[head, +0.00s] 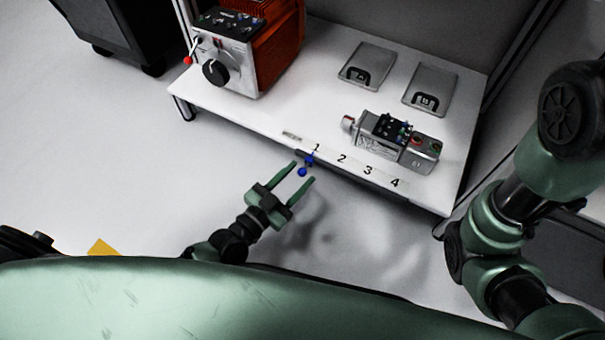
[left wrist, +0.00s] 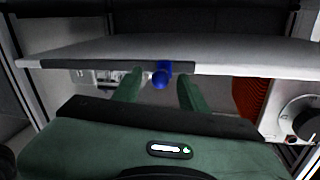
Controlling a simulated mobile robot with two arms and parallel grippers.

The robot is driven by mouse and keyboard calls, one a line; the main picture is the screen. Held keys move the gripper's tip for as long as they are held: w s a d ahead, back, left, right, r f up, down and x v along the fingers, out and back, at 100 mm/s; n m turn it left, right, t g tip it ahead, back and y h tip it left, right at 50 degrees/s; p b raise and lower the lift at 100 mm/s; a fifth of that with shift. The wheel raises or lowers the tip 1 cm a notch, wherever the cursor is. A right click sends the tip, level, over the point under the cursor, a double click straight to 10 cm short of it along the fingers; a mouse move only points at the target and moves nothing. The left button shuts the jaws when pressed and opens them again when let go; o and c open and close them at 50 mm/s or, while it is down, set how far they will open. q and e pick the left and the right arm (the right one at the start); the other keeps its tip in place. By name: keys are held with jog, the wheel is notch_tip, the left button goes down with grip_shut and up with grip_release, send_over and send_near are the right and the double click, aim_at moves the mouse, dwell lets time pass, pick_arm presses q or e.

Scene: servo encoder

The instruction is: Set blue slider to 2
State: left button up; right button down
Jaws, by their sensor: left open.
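The blue slider (head: 308,160) sits on the front edge of the white table, by the printed number 1 (head: 317,147). Its round blue knob (head: 302,172) points out toward me. The printed number 2 (head: 342,158) lies to the right of it. My left gripper (head: 304,173) is open, its two green fingers on either side of the knob, with no clear contact. In the left wrist view the blue slider (left wrist: 161,75) shows between the fingertips (left wrist: 158,85). My right gripper is not in view; only my right arm shows at the right.
The white table (head: 300,110) carries an orange and grey machine (head: 232,55) with a black dial at the back left. A grey device (head: 392,140) stands behind the numbers, and two grey plates (head: 368,65) lie at the back. The floor before the table is clear.

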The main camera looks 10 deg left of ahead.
aim_at(305, 168)
pick_arm(q)
jog(key=shift+b+x, duration=0.3)
jog(key=shift+x, duration=0.8)
grip_shut()
jog(key=shift+s+d, duration=0.1)
dwell(0.6)
